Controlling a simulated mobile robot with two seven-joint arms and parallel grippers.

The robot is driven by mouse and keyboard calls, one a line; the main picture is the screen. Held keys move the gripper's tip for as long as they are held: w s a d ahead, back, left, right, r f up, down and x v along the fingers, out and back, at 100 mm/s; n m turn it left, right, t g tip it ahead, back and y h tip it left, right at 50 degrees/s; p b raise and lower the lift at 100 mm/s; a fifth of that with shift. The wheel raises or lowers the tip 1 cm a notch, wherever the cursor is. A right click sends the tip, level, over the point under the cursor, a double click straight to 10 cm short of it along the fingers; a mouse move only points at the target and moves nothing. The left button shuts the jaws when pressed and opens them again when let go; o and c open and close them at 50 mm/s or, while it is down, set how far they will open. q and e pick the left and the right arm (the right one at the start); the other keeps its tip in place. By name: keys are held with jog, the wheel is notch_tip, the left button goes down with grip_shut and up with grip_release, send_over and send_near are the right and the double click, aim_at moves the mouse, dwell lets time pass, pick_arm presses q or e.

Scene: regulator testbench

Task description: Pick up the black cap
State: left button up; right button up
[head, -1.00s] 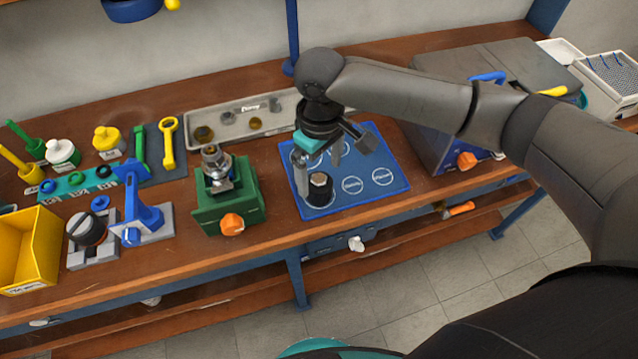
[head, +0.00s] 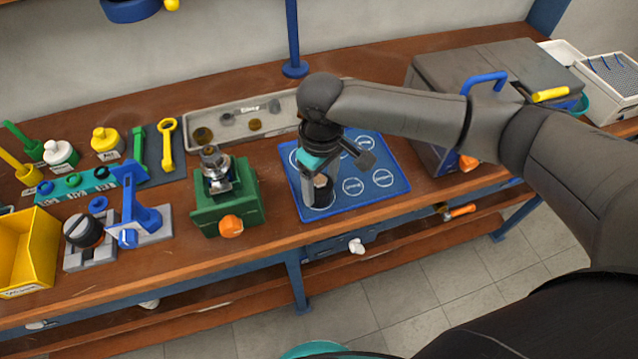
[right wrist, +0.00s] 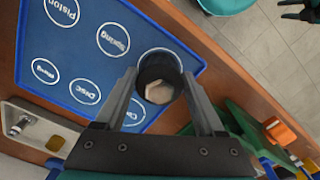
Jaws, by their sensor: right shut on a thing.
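The black cap (head: 325,193) is a dark cylinder with a pale hex top. It stands upright at the front left of the blue mat (head: 394,190), on one of its printed circles. My right gripper (head: 318,188) is lowered over it from above. In the right wrist view, my right gripper (right wrist: 166,95) has its two fingers on either side of the black cap (right wrist: 159,68), shut on it. The cap appears to be still at mat level.
A green vise (head: 228,200) with an orange knob stands left of the mat. A grey tray (head: 290,101) with small parts lies behind. A grey and blue box (head: 440,150) stands to the right. The table's front edge is close to the mat.

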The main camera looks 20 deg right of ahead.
jog(key=c, duration=0.5)
